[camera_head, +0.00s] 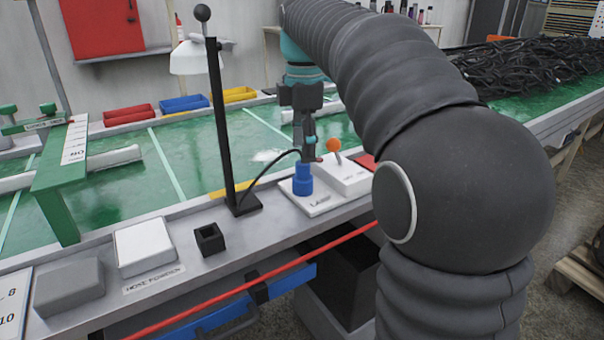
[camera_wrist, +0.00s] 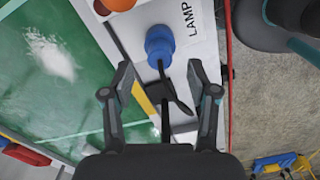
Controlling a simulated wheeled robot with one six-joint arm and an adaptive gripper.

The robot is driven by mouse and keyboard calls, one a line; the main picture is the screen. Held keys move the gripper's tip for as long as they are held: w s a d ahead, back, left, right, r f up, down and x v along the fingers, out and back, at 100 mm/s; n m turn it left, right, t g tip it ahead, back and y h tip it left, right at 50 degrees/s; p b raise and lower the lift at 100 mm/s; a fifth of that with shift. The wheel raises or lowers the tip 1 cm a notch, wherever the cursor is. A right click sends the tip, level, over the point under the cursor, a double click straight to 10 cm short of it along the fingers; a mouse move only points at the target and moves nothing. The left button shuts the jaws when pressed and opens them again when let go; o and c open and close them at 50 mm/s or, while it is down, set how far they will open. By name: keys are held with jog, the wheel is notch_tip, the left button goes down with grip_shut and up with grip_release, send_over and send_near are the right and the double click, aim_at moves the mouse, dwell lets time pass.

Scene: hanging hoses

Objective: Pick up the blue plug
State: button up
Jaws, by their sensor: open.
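The blue plug (camera_head: 303,180) stands upright on a white plate marked LAMP (camera_head: 318,203) at the bench's front edge. In the wrist view the blue plug (camera_wrist: 160,45) is near the top middle, with a dark cable running from it towards my gripper. My gripper (camera_head: 308,152) points down just above the plug. In the wrist view my gripper (camera_wrist: 158,75) is open, its fingertips spread to either side of the cable, and the plug appears just beyond them. Nothing is held. In the head view the fingers partly hide the plug's top.
A tall black post (camera_head: 221,120) stands left of the plug, with a black cable arcing from it to the plug. An orange ball knob (camera_head: 333,145) on a white box is close behind the plug. A small black square holder (camera_head: 209,239) sits further left on the ledge.

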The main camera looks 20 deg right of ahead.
aim_at(302, 165)
jog(key=f, duration=0.5)
jog(key=shift+a+b, duration=0.25)
jog(key=shift+b, duration=0.15)
jog(key=shift+c, duration=0.3)
grip_shut()
